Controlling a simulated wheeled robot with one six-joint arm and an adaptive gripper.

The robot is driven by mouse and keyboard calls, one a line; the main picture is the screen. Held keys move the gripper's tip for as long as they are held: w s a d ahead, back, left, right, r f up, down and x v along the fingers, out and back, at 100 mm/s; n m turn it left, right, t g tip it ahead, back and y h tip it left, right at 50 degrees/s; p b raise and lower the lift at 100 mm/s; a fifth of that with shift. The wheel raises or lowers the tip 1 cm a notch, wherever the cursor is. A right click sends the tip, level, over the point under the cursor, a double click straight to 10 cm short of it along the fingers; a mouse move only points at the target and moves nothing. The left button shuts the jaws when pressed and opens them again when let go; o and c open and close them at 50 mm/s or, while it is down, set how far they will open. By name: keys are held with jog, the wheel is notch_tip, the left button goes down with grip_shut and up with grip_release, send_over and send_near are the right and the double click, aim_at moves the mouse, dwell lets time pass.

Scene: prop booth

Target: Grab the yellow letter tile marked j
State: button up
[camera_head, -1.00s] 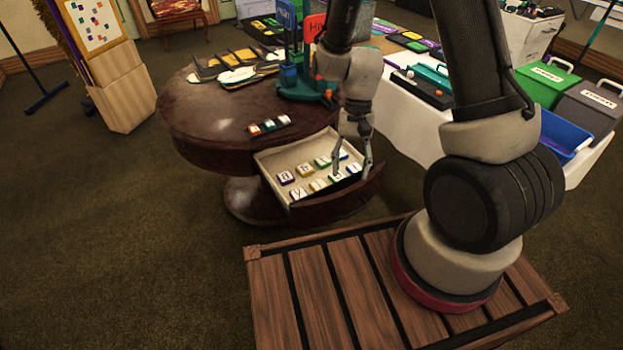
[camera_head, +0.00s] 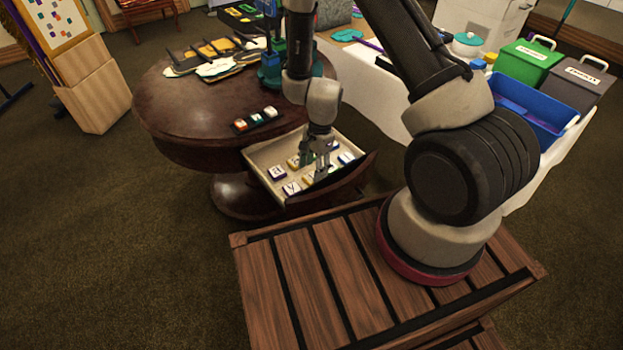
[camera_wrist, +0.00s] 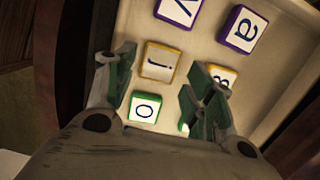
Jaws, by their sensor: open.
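The yellow-edged letter tile marked j (camera_wrist: 160,62) lies face up in the open drawer. In the wrist view it shows just beyond and between my two fingers; in the head view a yellow-edged tile (camera_head: 308,179) beside the fingers appears to be it. My gripper (camera_wrist: 158,80) is open and empty, with one finger left of the tile and the other right of it. It also shows low over the drawer in the head view (camera_head: 311,171). Whether the fingers touch any tile, I cannot tell.
Close neighbours are a green-edged o tile (camera_wrist: 144,107), a yellow-edged tile (camera_wrist: 223,74) partly behind the right finger, and purple-edged tiles (camera_wrist: 242,29) (camera_wrist: 178,10). The drawer (camera_head: 258,157) has raised walls. The round table (camera_head: 180,110) stands behind.

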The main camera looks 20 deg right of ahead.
aim_at(312, 177)
jog(key=f, duration=0.3)
jog(key=shift+s+a+f, duration=0.1)
jog(key=shift+a, duration=0.1)
jog(key=c, duration=0.6)
